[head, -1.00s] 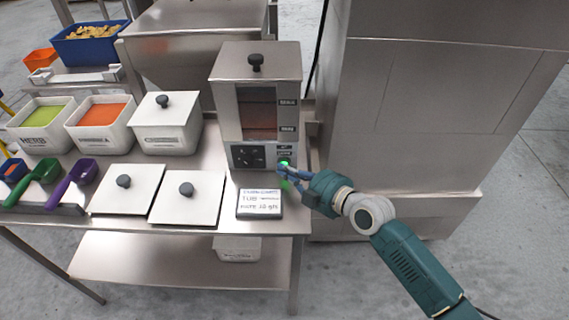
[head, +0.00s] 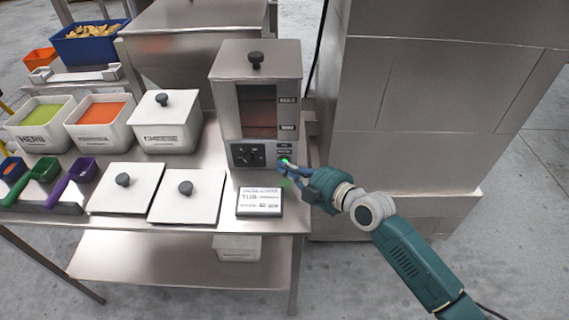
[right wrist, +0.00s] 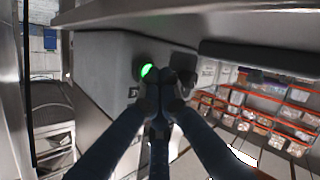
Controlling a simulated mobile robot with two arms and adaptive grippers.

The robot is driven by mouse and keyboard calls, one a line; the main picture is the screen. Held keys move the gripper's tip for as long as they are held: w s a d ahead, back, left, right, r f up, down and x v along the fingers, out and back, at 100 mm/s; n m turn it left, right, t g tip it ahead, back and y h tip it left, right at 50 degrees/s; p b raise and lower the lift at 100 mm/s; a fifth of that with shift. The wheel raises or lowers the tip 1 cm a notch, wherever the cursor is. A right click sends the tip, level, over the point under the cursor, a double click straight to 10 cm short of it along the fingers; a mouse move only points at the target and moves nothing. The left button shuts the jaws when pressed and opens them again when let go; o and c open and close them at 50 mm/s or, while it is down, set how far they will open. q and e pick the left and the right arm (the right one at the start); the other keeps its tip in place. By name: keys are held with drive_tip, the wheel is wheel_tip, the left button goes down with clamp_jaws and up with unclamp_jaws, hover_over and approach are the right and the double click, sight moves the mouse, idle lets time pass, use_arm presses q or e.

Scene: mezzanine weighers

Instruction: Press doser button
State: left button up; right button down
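The doser (head: 256,105) is a steel box with a window and a black-knobbed lid, standing at the right end of the steel table. Its front panel (head: 248,156) has a dark dial area and a green-lit button (head: 285,160) on the right. In the right wrist view the green button (right wrist: 147,71) shows just left of the fingertips, partly covered. My right gripper (head: 285,168) is at the button from the front right, fingertips close together with nothing seen between them. I cannot tell whether they touch the button. My left gripper is not in view.
A small sign (head: 259,202) lies in front of the doser. White lids (head: 188,198) and tubs, including a lidded one (head: 168,122), stand to the left, with coloured scoops (head: 72,180) beyond. A tall steel cabinet (head: 400,110) closes off the right side.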

drive_tip(key=shift+w, duration=0.15)
idle(0.3)
drive_tip(key=shift+s, duration=0.4)
drive_tip(key=shift+s+p, duration=0.55)
drive_tip(key=shift+p, duration=0.1)
drive_tip(key=s+p, duration=0.1)
drive_tip(key=s, duration=0.1)
drive_tip(key=shift+s+r+p, duration=0.1)
drive_tip(key=shift+s+p, duration=0.2)
drive_tip(key=shift+s, duration=0.05)
drive_tip(key=shift+s+p, duration=0.5)
drive_tip(key=shift+s, duration=0.6)
